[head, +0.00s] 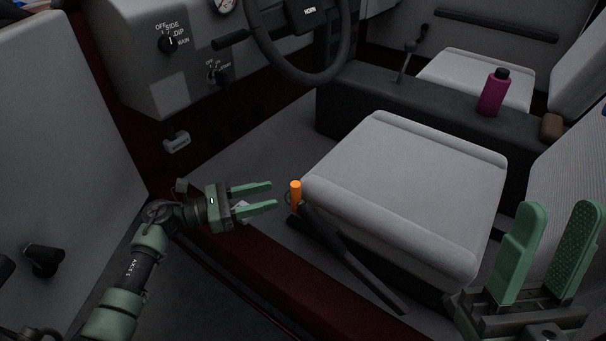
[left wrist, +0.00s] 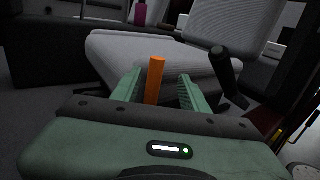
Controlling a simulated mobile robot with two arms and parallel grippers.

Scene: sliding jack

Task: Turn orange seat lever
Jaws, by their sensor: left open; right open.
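The orange seat lever (head: 296,194) stands upright at the near left corner of the grey seat (head: 405,185). My left gripper (head: 274,195) is open and empty, with its fingertips a little to the left of the lever in the head view. In the left wrist view the lever (left wrist: 155,80) shows between the two open green fingers (left wrist: 156,82), nearer the left one. I cannot tell there how far past the tips it stands. My right gripper (head: 560,215) is open and empty at the lower right, its fingers pointing up.
A dark rail (head: 350,262) runs along the seat's near side. A steering wheel (head: 305,40) and dashboard (head: 165,60) are at the back left. A magenta bottle (head: 492,93) stands on the dark console (head: 400,100) behind the seat. A black handle (left wrist: 226,66) shows in the left wrist view.

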